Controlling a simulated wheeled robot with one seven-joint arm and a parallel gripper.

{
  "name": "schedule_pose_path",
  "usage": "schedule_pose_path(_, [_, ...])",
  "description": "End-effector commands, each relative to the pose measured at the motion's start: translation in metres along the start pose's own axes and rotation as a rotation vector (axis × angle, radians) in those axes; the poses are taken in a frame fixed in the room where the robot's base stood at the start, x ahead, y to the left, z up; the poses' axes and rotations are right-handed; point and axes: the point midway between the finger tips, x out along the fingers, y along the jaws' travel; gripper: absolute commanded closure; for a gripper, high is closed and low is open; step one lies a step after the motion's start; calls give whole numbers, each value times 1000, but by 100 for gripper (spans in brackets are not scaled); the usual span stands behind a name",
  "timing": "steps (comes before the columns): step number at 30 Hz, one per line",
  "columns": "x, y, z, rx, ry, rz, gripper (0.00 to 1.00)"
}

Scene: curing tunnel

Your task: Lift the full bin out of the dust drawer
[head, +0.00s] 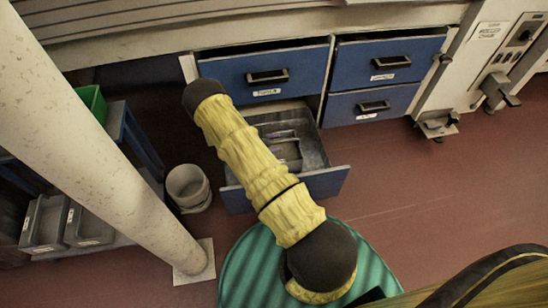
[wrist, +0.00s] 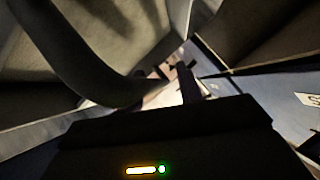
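In the head view, the dust drawer (head: 328,184) is pulled open at the bottom left of the blue drawer bank. A grey bin (head: 287,152) shows inside it, partly hidden by my yellow-sleeved arm; its contents cannot be made out. My gripper is hidden in the head view. In the wrist view, my gripper (wrist: 172,88) shows as a dark body with dark finger parts in front of a brightly lit patch. A dark curved bar crosses close by on the left. I cannot tell whether the fingers are apart, or touching or holding anything.
Shut blue drawers (head: 262,72) stand above and right of the open one. A white pillar (head: 100,130) rises at left. A pale bucket (head: 187,187) stands by the drawer. Grey bins (head: 45,222) and a green bin (head: 91,101) are farther left. The red-brown floor is clear at right.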

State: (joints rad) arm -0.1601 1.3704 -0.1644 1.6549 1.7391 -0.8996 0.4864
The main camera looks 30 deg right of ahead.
Motion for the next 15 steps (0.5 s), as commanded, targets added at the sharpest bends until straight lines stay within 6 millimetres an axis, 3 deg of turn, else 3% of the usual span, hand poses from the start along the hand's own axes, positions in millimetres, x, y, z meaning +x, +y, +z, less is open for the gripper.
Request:
schedule_pose_path(11, [0, 0, 0, 0, 0, 0, 64])
schedule_pose_path(15, [0, 0, 0, 0, 0, 0, 92])
